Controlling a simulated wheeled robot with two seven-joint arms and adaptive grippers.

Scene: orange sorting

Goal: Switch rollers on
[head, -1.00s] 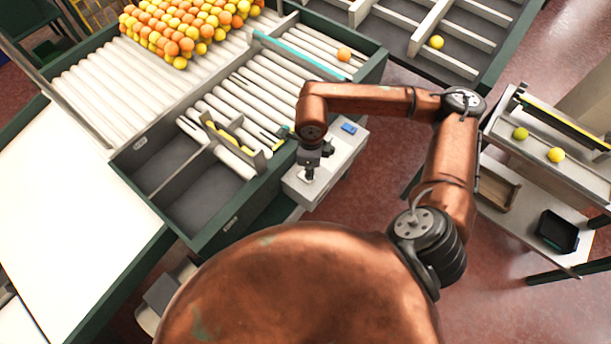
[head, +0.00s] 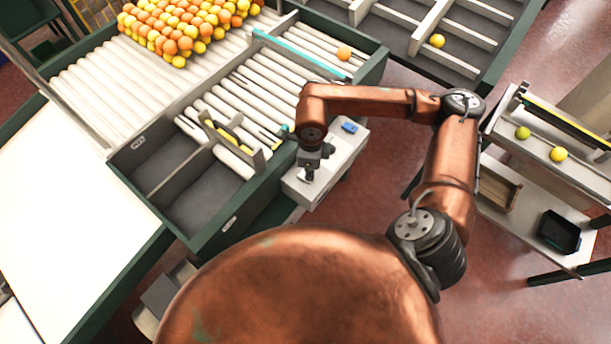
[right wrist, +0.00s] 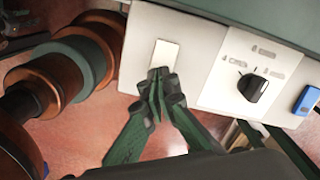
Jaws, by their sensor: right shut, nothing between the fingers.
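The white rollers (head: 268,88) lie in rows in the green-framed sorting table. A pale control box (head: 340,152) is fixed to the table's near right side. In the right wrist view the box shows a white rectangular switch (right wrist: 166,54), a black rotary knob (right wrist: 252,87) and a blue button (right wrist: 306,101). The blue button also shows in the head view (head: 349,127). My right gripper (head: 308,176) is shut and empty over the box. Its fingertips (right wrist: 157,84) overlap the lower end of the white switch; I cannot tell whether they touch it. My left gripper is out of view.
Many oranges and yellow fruits (head: 185,28) are piled on the back rollers. One orange (head: 344,53) lies near the far right end. A side stand at right holds yellow fruits (head: 558,154) and a black tray (head: 557,232). A white surface (head: 70,210) is at left.

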